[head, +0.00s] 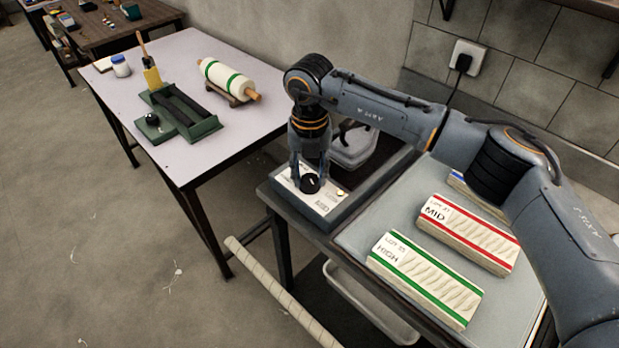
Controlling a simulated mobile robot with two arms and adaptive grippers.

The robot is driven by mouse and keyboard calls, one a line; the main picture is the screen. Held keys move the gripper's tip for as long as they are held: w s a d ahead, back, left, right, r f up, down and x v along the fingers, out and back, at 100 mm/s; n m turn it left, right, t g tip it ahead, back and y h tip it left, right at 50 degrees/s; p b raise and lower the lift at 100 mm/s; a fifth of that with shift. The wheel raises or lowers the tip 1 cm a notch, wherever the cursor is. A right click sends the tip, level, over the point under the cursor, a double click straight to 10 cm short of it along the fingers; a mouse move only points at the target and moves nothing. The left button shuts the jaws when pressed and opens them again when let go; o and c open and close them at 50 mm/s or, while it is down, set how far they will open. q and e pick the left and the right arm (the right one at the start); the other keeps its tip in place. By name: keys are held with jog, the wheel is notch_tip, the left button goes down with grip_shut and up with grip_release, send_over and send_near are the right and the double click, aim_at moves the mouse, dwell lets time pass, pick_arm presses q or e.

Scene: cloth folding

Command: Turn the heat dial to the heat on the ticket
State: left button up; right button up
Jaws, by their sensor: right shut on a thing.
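The heat dial (310,183) is a small black round knob with a white mark. It sits on the white-topped panel of a dark grey box (331,213) at the left corner of the near table. My right gripper (311,180) points straight down over the box and is shut on the dial, one finger on each side. The fingers hide part of the dial and the panel print. Small print near the panel's front corner is too small to read. I cannot make out which item is the ticket. My left gripper is out of view.
Striped packs marked MID (468,234) and HIGH (427,279) lie on the grey mat; another (457,181) is partly hidden by my right arm. A clear tub (355,148) stands behind the box. The side table (230,133) holds a green-striped roll (226,76) and a green tool (182,113).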

aim_at(309, 179)
jog(key=m+b, duration=0.2)
jog(key=m, duration=0.3)
jog(key=shift+m, duration=0.3)
dwell(0.4)
jog(key=o, duration=1.2)
jog(key=shift+c, duration=0.2)
notch_tip(309, 179, up, 12)
jog(key=shift+s+a+f, duration=0.1)
